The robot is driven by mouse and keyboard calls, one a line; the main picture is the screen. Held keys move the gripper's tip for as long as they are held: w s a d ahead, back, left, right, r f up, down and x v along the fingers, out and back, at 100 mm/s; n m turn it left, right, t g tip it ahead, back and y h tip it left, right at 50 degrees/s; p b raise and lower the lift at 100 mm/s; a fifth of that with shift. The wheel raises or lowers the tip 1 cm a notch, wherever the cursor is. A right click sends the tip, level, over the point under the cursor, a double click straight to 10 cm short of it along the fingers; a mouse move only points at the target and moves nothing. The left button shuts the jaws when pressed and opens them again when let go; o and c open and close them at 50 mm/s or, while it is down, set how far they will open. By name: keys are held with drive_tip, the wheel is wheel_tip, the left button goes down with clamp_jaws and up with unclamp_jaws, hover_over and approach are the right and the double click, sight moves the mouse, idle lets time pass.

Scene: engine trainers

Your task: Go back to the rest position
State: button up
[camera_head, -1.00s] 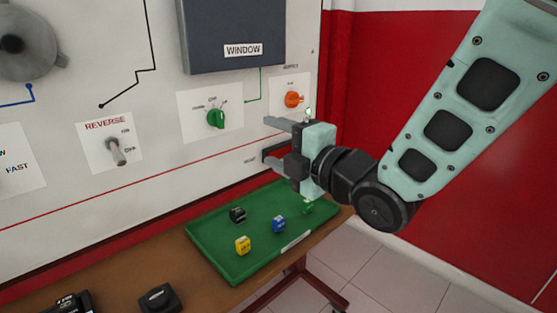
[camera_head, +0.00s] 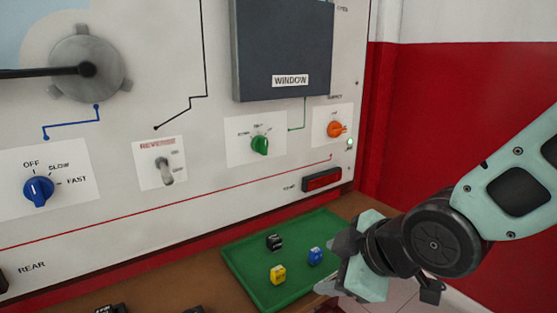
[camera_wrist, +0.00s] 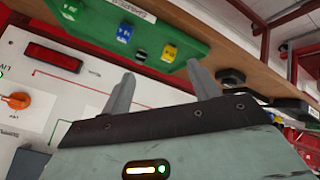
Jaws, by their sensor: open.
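My gripper (camera_head: 335,268) is at the lower right in the head view, in front of the right end of the green tray. In the wrist view its two fingers (camera_wrist: 163,85) are spread apart with nothing between them. My arm reaches in from the right edge of the head view. The gripper hides part of the tray's right side in the head view.
The green tray (camera_head: 258,286) on the brown bench holds black (camera_head: 274,241), yellow (camera_head: 278,274) and blue (camera_head: 316,256) blocks. The panel behind carries a blue knob (camera_head: 38,191), a toggle switch (camera_head: 164,170), a green knob (camera_head: 260,145) and an orange knob (camera_head: 336,129). A red wall stands right.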

drive_tip(key=s+d+f+m+g+h, duration=0.1)
drive_tip(key=s+d+m+g+h, duration=0.2)
drive_tip(key=s, duration=0.5)
drive_tip(key=s+d+f+m+g+h, duration=0.15)
drive_tip(key=s+m+g, duration=0.25)
drive_tip(key=s, duration=0.4)
wheel_tip(320, 180, up, 18)
drive_tip(key=p, duration=1.8)
drive_tip(key=shift+w+d+r, duration=0.15)
drive_tip(key=shift+d, duration=0.15)
